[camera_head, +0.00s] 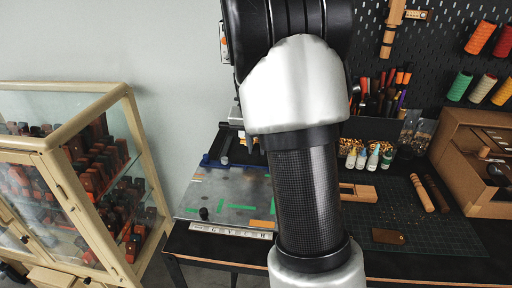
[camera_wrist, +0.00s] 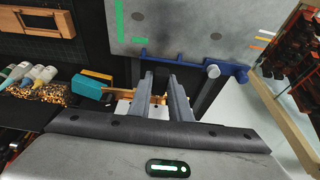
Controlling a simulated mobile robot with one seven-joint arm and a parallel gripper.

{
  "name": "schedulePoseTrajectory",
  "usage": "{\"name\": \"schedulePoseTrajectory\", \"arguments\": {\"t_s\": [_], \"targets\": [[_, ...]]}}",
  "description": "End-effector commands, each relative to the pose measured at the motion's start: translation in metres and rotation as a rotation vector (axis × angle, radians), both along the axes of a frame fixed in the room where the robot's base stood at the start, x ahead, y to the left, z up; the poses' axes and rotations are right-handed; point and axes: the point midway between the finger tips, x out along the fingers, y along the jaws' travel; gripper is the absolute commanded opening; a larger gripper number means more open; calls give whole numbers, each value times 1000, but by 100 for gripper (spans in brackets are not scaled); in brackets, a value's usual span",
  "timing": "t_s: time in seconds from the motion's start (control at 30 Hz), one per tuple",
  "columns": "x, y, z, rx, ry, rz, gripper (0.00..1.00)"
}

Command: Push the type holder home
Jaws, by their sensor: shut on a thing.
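In the wrist view, my gripper (camera_wrist: 161,82) shows as two dark grey fingers side by side with a narrow gap. A brass-coloured piece (camera_wrist: 157,99), which I take for the type holder, shows between and just left of the fingers. The fingers are shut on it, but its gripped part is mostly hidden. A teal block (camera_wrist: 92,87) with orange parts lies left of the fingers, apparently in line with the brass piece. How far in the holder sits cannot be seen. In the head view my arm hides the gripper and most of the press.
A grey plate (camera_head: 212,191) with green marks and a lettered strip (camera_head: 229,232) lies left of my arm. A blue rail (camera_wrist: 190,63) edges it in the wrist view. Small bottles (camera_head: 362,158) and a cutting mat (camera_head: 440,235) are to the right; a glass cabinet (camera_head: 52,150) stands left.

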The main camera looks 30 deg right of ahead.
Motion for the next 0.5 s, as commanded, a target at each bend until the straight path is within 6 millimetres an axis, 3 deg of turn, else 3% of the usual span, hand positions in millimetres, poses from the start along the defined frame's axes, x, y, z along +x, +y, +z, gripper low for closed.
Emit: {"name": "schedulePoseTrajectory", "arguments": {"t_s": [0.3, 0.33, 0.43, 0.5], "targets": [[9, -6, 1, -1, -4, -2, 0], [9, -6, 2, 0, -5, -1, 19], [9, -6, 2, -1, -6, -1, 36], [9, -6, 2, -1, -7, -2, 40]]}}
